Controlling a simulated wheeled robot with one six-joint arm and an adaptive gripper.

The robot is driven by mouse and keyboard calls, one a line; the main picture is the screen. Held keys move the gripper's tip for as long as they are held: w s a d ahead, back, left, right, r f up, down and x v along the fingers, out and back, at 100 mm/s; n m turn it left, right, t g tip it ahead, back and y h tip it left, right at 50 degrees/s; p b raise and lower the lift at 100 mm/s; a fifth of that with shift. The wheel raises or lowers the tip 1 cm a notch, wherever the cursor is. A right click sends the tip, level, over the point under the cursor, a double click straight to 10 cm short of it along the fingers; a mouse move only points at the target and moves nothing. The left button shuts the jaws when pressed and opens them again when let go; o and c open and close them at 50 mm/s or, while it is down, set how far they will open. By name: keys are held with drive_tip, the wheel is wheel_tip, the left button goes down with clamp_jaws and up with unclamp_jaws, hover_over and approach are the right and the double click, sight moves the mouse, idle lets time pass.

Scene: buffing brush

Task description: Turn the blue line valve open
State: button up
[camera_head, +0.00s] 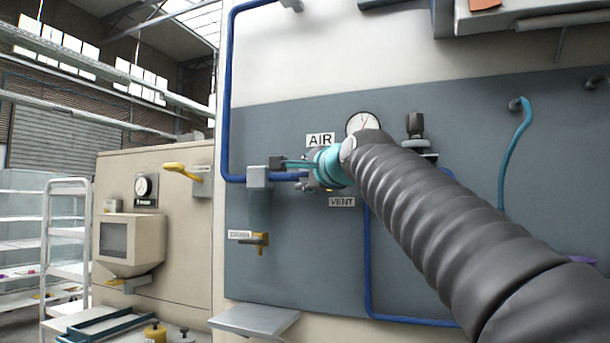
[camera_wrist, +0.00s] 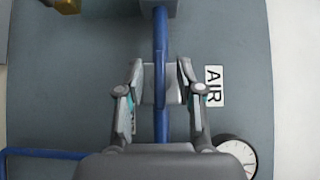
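The blue line (camera_head: 236,179) comes down the panel, turns right into a grey box (camera_head: 258,177) and goes on toward my gripper under the AIR sign (camera_head: 320,139). In the wrist view the blue line (camera_wrist: 161,125) runs up the middle to the grey box (camera_wrist: 160,8). A grey block (camera_wrist: 150,85), seemingly the valve body, sits on it between my fingers. My gripper (camera_wrist: 160,75) is open, one finger on each side, with gaps visible. In the head view my gripper (camera_head: 290,164) hides the valve.
A pressure gauge (camera_head: 362,122) is just above my gripper, with the VENT sign (camera_head: 342,202) below. A grey shelf (camera_head: 254,319) juts out at the bottom. A teal hose (camera_head: 517,150) hangs at right.

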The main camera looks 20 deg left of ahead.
drive_tip(key=v, duration=1.2)
drive_tip(key=shift+f, duration=0.1)
idle(0.4)
